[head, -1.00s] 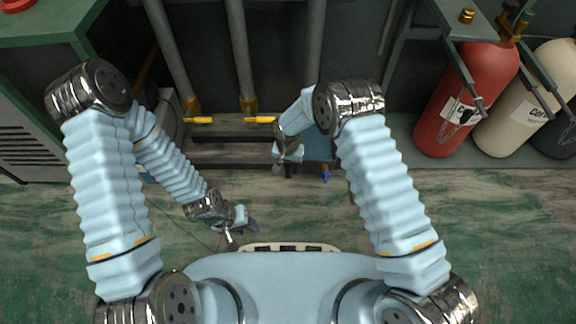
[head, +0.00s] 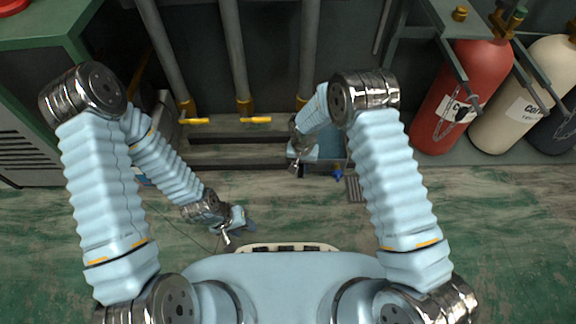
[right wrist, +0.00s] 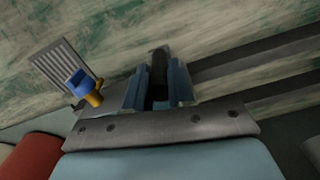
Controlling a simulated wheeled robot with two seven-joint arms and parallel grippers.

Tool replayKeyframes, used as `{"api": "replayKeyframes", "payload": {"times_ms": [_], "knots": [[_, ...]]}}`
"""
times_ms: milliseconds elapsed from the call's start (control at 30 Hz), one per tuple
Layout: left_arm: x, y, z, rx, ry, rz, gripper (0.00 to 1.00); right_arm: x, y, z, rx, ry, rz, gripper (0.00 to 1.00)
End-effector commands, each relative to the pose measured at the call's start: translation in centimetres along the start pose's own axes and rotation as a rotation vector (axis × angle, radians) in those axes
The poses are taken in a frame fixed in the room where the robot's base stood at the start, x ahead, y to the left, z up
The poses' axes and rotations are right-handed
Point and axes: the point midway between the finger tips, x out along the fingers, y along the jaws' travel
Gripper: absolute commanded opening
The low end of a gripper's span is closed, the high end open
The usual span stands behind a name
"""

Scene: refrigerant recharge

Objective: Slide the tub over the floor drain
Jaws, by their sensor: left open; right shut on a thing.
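The blue-grey tub (head: 334,152) is on the floor by the low rack, partly hidden by my right arm. A blue-and-brass valve (head: 337,171) is at its near side and shows in the right wrist view (right wrist: 87,87). The slotted floor drain (head: 353,188) lies just right and nearer, uncovered where visible, and shows in the right wrist view (right wrist: 64,66). My right gripper (head: 296,163) is shut at the tub's left side; a dark part of it sits between the fingers (right wrist: 158,80). My left gripper (head: 236,228) is open and empty above the floor, left of the tub.
A low rack (head: 235,155) and vertical pipes with yellow-handled valves (head: 256,119) stand behind. A red gas cylinder (head: 460,95) and a cream one (head: 520,105) stand at right. A green-topped cabinet (head: 40,40) is at left. The floor right of the drain is clear.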

Motion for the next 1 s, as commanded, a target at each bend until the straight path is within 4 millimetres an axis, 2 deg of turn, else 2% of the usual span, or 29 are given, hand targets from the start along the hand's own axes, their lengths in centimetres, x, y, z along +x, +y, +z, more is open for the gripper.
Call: {"api": "replayKeyframes", "payload": {"times_ms": [33,200,400,600,967,1000], "knots": [[0.1,0.0,0.0,0.0,0.0,0.0,0.43,0.0,1.5,-0.3,0.006,-0.001,0.003,0.0],[0.3,-0.1,0.0,0.0,0.001,0.0,0.43,0.0,5.6,-1.1,0.006,0.0,0.002,0.0],[0.5,-0.2,0.0,0.0,0.001,0.0,0.43,0.0,9.1,-1.8,0.004,0.0,0.002,0.0],[0.6,-0.2,0.0,0.0,0.002,0.0,0.43,0.0,10.6,-2.1,0.002,0.0,0.002,0.0],[0.5,-0.2,0.0,0.0,0.002,0.0,0.43,0.0,11.1,-2.2,0.004,0.001,0.006,0.0],[0.5,-0.2,0.0,0.0,0.002,0.0,0.43,0.0,11.1,-2.2,0.005,0.001,0.006,0.28]]}}
